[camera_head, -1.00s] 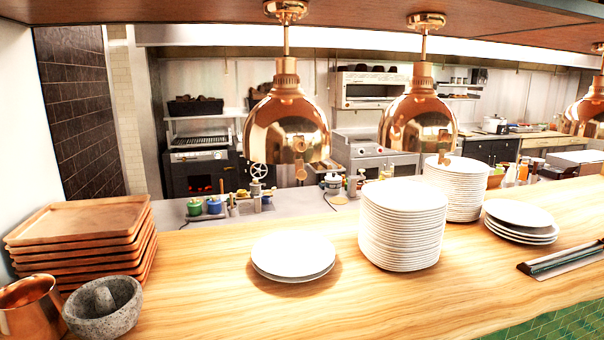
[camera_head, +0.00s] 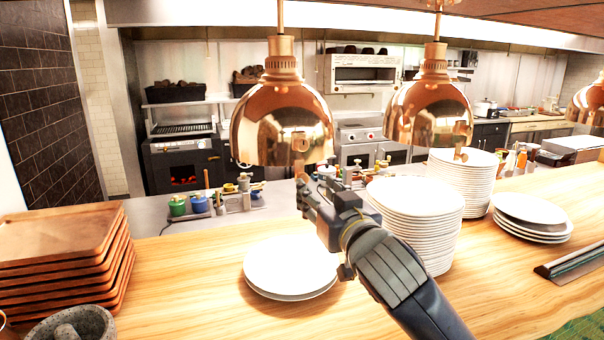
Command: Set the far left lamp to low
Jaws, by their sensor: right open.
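The far left lamp (camera_head: 262,125) is a shiny copper dome hanging over the wooden counter. A small round copper knob (camera_head: 299,143) with a pointer hanging below it sits on its near side. My right gripper (camera_head: 304,190) is open and empty, just below the knob and pointing up towards it. It appears apart from the lamp, though the depth between them is hard to judge. I cannot read any setting mark on the knob. My left gripper is not in view.
A second copper lamp (camera_head: 416,110) hangs to the right. Below stand a low plate pile (camera_head: 280,268), a tall plate stack (camera_head: 425,225) close to my right forearm, and wooden trays (camera_head: 60,270) at left. The counter between trays and low pile is clear.

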